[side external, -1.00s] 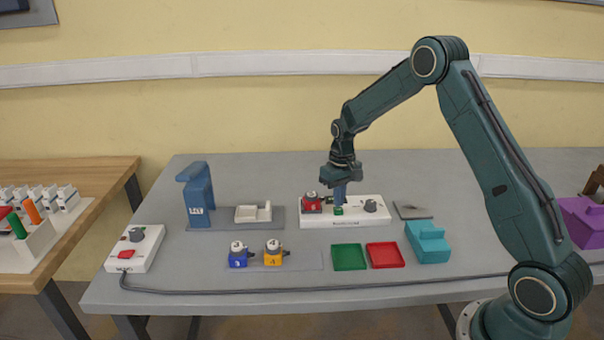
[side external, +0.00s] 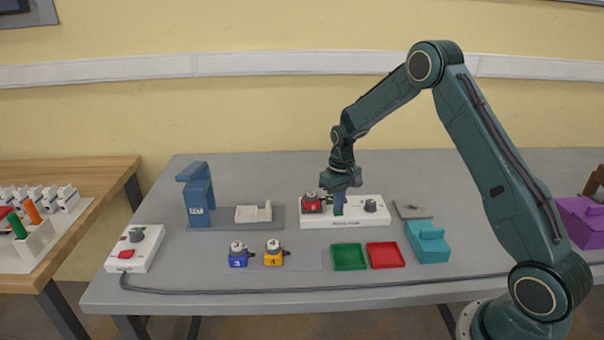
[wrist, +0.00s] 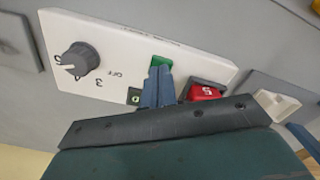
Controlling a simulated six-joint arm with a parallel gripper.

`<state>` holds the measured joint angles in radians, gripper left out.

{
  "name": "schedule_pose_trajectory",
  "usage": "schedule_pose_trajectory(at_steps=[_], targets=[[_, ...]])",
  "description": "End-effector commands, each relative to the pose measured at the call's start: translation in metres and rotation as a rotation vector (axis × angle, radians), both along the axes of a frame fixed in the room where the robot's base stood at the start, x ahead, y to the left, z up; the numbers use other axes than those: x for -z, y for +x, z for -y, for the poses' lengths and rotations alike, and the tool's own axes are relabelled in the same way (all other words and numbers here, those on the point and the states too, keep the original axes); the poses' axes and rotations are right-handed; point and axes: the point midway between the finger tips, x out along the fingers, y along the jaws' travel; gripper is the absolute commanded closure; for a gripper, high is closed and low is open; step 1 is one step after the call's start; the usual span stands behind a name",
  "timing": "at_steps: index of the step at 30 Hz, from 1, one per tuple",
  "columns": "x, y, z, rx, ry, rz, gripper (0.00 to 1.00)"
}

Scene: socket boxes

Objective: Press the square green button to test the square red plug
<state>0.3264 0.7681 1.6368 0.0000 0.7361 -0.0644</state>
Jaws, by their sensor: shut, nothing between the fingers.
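The white socket box (side external: 345,222) lies on the grey table. The square red plug (side external: 312,203) sits in its left part and shows beside the fingers in the wrist view (wrist: 205,92). The square green button (side external: 338,213) is on the box between the plug and the grey knob; in the wrist view the button (wrist: 160,62) is partly covered by my fingertips. My gripper (side external: 339,208) is shut and empty, pointing down, its blue fingertips (wrist: 158,74) at the green button. They look to be touching it, but I cannot tell how far it is pressed.
A grey knob (side external: 370,205) stands right of the button. Green (side external: 349,257) and red (side external: 385,255) trays, a blue plug (side external: 238,255) and a yellow plug (side external: 274,253) lie in front. A teal block (side external: 428,242) is at right. Another box (side external: 135,248) is at left.

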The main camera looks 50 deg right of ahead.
Motion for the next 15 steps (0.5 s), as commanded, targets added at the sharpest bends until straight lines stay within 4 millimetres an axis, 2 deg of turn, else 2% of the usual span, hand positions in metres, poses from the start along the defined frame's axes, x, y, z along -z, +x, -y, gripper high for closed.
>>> schedule_pose_trajectory(at_steps=[8, 15], targets=[[-0.002, 0.0, 0.0, 0.0, 0.0, -0.001, 1.0], [-0.014, 0.0, 0.0, 0.0, 0.0, -0.001, 1.0]])
